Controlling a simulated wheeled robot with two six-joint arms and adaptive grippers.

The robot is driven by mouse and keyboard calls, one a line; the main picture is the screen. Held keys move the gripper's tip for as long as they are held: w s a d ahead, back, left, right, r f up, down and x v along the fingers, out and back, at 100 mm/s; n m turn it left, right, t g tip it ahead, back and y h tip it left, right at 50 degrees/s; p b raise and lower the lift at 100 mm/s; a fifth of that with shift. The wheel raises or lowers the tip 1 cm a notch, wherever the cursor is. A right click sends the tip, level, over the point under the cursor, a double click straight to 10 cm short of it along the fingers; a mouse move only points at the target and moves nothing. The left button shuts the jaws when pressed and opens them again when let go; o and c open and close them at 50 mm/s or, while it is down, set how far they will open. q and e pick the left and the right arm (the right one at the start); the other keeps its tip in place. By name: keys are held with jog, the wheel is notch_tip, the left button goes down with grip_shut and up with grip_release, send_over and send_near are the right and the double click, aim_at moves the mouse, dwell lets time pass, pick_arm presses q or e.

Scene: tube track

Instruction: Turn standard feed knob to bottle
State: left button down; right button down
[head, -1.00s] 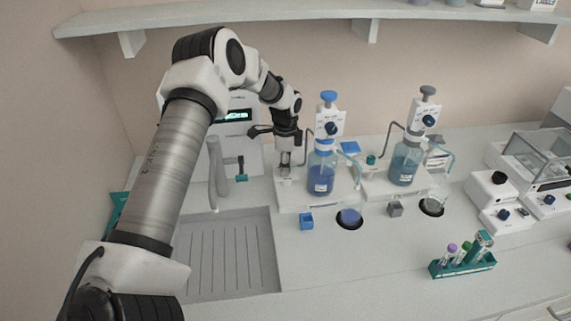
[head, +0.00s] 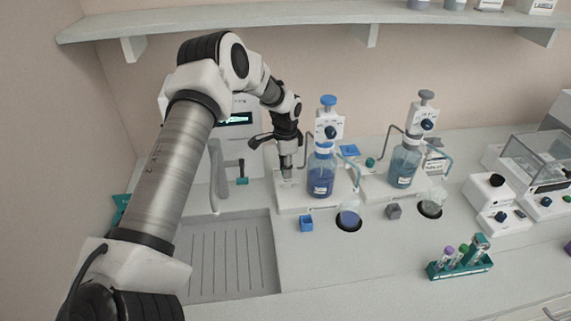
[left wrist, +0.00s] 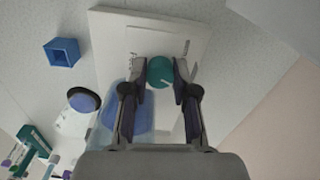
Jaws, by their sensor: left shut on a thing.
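The teal round feed knob (left wrist: 160,71) sits on the white base plate of the left dispenser and carries a small white pointer mark. My left gripper (left wrist: 159,75) is shut on this knob, one finger on each side. In the head view my left gripper (head: 287,173) points down onto the left end of the base (head: 312,204), and its fingers hide the knob there. The bottle (head: 321,182) with blue liquid and a blue-topped dispenser head stands on the same base, right of the gripper. My right gripper is out of view.
A second dispenser with a teal-blue bottle (head: 404,165) and its own teal knob (head: 370,162) stands to the right. A blue cup (head: 306,223) and a flask (head: 349,216) stand in front. A sink (head: 228,260) and curved tap (head: 215,180) are left.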

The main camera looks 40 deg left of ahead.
pick_arm(q)
jog(key=n+p, duration=0.2)
jog(key=n, duration=0.5)
jog(key=shift+p, duration=0.35)
jog(key=n+p, duration=0.1)
jog(key=n, duration=0.3)
jog(key=shift+d+n+p, duration=0.1)
jog(key=shift+n+p, duration=0.55)
jog(key=shift+n, duration=0.55)
jog(key=shift+f, duration=0.1)
jog(key=c, duration=0.9)
grip_release()
